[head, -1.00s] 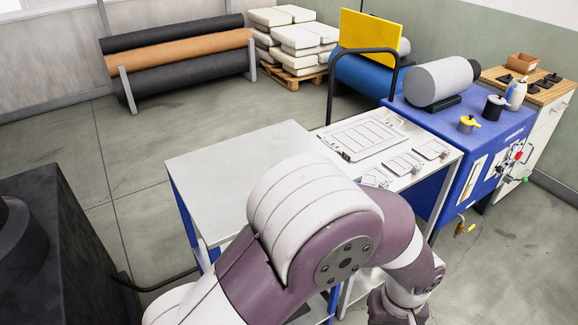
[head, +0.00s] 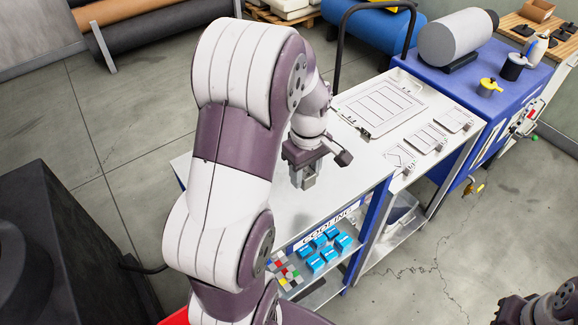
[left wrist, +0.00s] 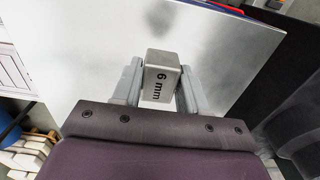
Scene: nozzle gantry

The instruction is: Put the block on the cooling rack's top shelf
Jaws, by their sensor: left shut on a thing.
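My left gripper (head: 305,178) is shut on a grey metal block (left wrist: 161,76) marked "6 mm", with one finger on each side of it. The block also shows small below the gripper in the head view (head: 308,182). The cooling rack is the blue-framed stand with a "COOLING" label on its front, and its flat pale top shelf (head: 350,183) lies under the gripper. The block is over this shelf; I cannot tell whether it touches. A dark part of my right arm shows at the lower right, but its jaws cannot be made out.
A lower shelf holds several blue pieces (head: 317,262) and small coloured squares. A white table with outlined trays (head: 380,108) and a black hoop (head: 342,45) adjoins the rack. A blue bench (head: 480,75) with a grey cylinder stands beyond. The visible top shelf is bare.

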